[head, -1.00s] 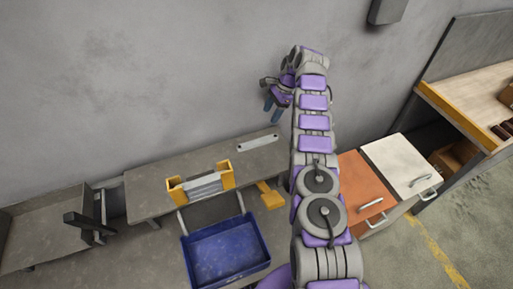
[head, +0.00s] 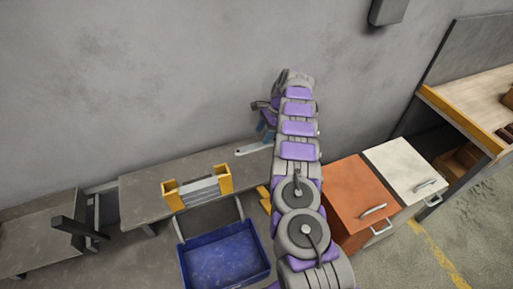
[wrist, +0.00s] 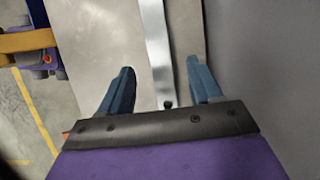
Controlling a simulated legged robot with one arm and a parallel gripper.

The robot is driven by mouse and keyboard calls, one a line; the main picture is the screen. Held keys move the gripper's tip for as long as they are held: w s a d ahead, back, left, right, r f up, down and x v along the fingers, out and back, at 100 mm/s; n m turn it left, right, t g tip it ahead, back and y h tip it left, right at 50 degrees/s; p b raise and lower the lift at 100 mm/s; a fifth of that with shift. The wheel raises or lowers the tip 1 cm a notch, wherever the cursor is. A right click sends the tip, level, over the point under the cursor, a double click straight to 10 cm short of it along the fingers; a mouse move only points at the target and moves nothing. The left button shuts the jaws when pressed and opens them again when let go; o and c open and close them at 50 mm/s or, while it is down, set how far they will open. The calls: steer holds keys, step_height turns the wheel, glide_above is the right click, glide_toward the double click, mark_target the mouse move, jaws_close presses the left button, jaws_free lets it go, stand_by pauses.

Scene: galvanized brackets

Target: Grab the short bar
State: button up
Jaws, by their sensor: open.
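The short bar (head: 254,147), a flat grey metal strip, lies on the grey bench (head: 150,190) near its right end by the wall. My arm hides its right part in the head view. In the wrist view the bar (wrist: 155,35) runs lengthwise between the two blue fingers, with a dark hole near its lower end. My gripper (head: 265,135) is open above the bar, and its fingers (wrist: 161,66) stand apart on either side of it. I cannot tell the height left between fingertips and bench.
A yellow holder (head: 170,196) with grey metal pieces stands on the bench. A blue crate (head: 225,281) sits in front. An orange cabinet (head: 345,190) and a white-topped one (head: 400,165) stand right. The wall (head: 150,70) is close behind the bench.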

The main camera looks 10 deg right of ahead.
mark_target(258, 145)
steer(key=b+x, duration=0.1)
steer(key=x, duration=0.4)
steer(key=shift+f, duration=0.2)
steer(key=shift+s, duration=0.1)
jaws_close()
